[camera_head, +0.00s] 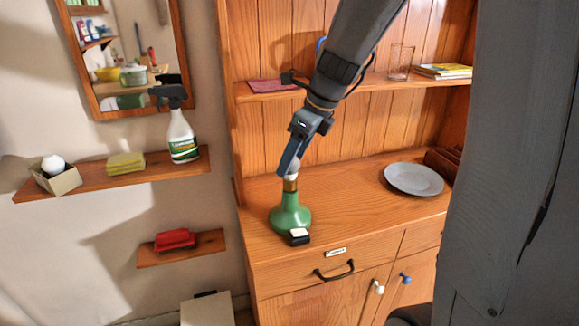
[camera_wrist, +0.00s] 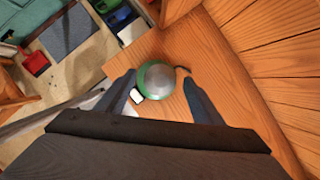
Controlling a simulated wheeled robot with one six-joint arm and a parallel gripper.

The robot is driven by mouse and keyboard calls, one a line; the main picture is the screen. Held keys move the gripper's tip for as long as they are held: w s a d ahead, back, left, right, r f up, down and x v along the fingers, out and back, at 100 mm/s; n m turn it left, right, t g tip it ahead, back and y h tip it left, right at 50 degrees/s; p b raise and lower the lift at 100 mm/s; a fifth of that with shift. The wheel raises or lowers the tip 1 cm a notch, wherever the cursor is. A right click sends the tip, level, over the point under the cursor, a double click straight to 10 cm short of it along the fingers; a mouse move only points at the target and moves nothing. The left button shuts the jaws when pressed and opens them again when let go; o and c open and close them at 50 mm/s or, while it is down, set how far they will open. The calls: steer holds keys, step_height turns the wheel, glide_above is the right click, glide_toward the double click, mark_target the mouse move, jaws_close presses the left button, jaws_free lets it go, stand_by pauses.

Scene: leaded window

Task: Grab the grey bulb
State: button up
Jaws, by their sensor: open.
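The grey bulb (camera_head: 292,169) sits at the top of a green lamp base (camera_head: 290,217) with a brass-coloured neck, upright on the wooden dresser top. My gripper (camera_head: 286,166) reaches down to the bulb from above and hides part of it in the head view. In the wrist view the round grey bulb (camera_wrist: 159,78) shows between the two open fingers, over the green base. The fingers stand on either side of it with visible gaps, and nothing is held.
A small black-and-white block (camera_head: 299,236) is at the lamp's foot. A grey plate (camera_head: 414,179) lies to the right on the dresser (camera_head: 350,205). A glass (camera_head: 400,62) stands on the upper shelf. A spray bottle (camera_head: 182,137) and an open box (camera_head: 58,181) with a white round object stand on the left wall shelf.

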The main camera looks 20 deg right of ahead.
steer(key=shift+f, duration=0.2)
steer(key=c, duration=1.1)
